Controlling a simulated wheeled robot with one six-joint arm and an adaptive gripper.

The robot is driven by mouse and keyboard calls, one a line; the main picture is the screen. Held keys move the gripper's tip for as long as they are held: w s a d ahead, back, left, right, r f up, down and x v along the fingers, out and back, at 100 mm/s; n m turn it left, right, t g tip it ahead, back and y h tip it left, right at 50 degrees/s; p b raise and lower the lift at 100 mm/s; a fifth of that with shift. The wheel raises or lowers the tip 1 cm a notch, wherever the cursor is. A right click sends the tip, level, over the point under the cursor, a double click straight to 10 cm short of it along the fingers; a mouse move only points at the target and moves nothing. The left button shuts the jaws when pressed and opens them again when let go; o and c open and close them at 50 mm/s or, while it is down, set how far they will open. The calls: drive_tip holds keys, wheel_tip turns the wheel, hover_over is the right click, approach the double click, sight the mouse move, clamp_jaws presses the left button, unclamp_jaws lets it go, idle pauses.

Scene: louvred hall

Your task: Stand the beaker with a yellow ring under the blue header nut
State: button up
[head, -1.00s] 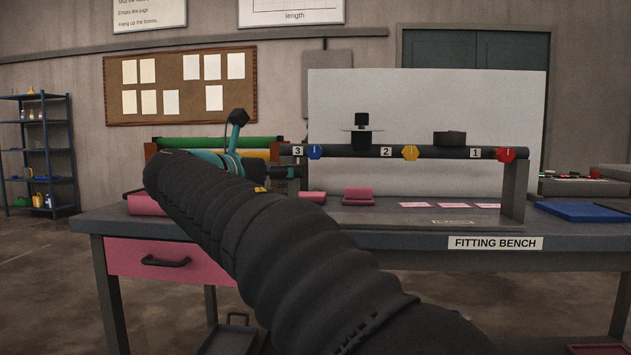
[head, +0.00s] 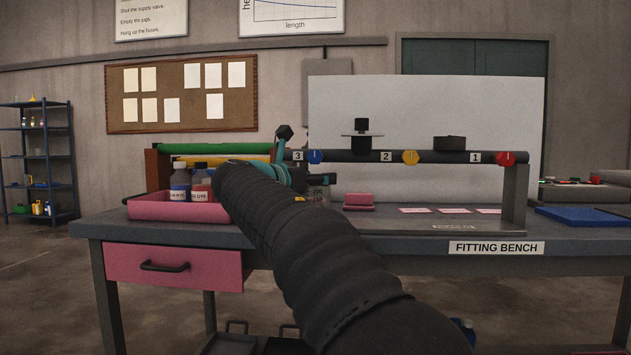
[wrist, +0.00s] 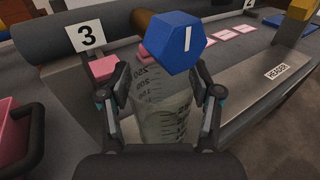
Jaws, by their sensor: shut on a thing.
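A clear beaker (wrist: 165,128) with dark graduation marks is between the fingers of my gripper (wrist: 162,88) in the wrist view, and the gripper is shut on it. A small part of the beaker (head: 319,192) shows past my arm in the head view. No yellow ring can be made out on it. The blue header nut (wrist: 175,42) covers part of the beaker's far end in the wrist view. In the head view the blue nut (head: 315,157) sits on the dark header pipe (head: 345,156) beside label 3. I cannot tell whether the beaker touches the bench.
A pink tray (head: 150,210) with bottles (head: 180,180) stands left of my arm. The header also carries a yellow nut (head: 411,157) and a red nut (head: 505,158). Pink blocks (head: 359,201) and flat pink cards (head: 455,210) lie on the fitting bench (head: 400,244).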

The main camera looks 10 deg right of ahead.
drive_tip(key=o, duration=0.9)
drive_tip(key=shift+s+a+r, duration=0.1)
drive_tip(key=v, duration=1.1)
drive_tip(key=shift+s+a, duration=0.25)
drive_tip(key=shift+s, duration=0.05)
